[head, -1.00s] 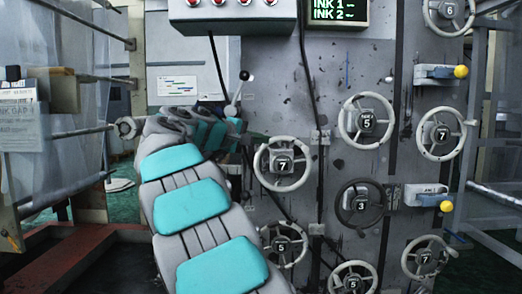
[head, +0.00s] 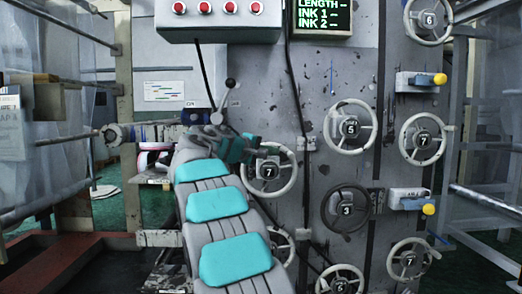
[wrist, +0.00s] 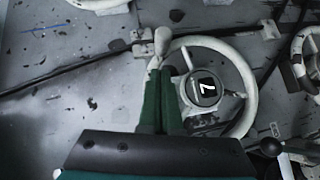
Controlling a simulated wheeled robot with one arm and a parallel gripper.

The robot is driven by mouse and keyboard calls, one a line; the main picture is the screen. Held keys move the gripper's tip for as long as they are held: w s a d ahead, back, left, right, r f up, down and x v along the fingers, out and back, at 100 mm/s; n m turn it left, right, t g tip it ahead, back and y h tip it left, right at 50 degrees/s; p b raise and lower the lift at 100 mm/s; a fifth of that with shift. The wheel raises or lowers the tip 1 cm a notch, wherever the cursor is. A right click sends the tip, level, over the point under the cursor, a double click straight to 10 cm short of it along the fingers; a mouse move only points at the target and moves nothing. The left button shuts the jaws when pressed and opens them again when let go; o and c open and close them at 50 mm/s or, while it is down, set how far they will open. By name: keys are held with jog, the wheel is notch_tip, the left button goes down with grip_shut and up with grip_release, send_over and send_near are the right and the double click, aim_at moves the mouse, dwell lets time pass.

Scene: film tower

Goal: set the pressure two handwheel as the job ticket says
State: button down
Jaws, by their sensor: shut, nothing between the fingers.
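My gripper (head: 256,143) is at the upper left rim of a pale handwheel reading 7 (head: 291,176). In the wrist view its green fingers (wrist: 160,72) are together, with nothing between them. Their tips are by the same handwheel's rim (wrist: 240,62), just below a pale knob (wrist: 161,40); I cannot tell whether they touch. The counter (wrist: 206,88) reads 7, tilted in this view. The handwheel labels are too small to read, so I cannot tell which is pressure two. A white sheet with coloured bars (head: 168,90) hangs at the left; its text is unreadable.
Other handwheels read 5 (head: 373,128), 7 (head: 442,138), 6 (head: 430,40) and, on a dark one, 3 (head: 366,210). Yellow-knobbed levers (head: 440,79) stick out at the right. A red-button box (head: 218,28) and a green-text display (head: 322,16) are above. Black cables cross the panel.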

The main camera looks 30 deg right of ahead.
jog(key=shift+s+d+f, duration=0.25)
jog(key=shift+s+d, duration=0.3)
jog(key=shift+d, duration=0.35)
jog(key=shift+s+d+y+p, duration=0.2)
jog(key=shift+y+p, duration=0.1)
jog(key=shift+y, duration=0.1)
jog(key=shift+s+d+f+m+y, duration=0.15)
jog(key=shift+d+f+m+y, duration=0.3)
jog(key=shift+m, duration=0.25)
jog(key=shift+a+r+p, duration=0.1)
jog(key=shift+p, duration=0.2)
jog(key=a+r, duration=0.4)
jog(key=a, duration=0.8)
jog(key=shift+s+a+r, duration=0.2)
jog(key=shift+s+r, duration=0.05)
jog(key=shift+s, duration=0.15)
jog(key=shift+f, duration=0.1)
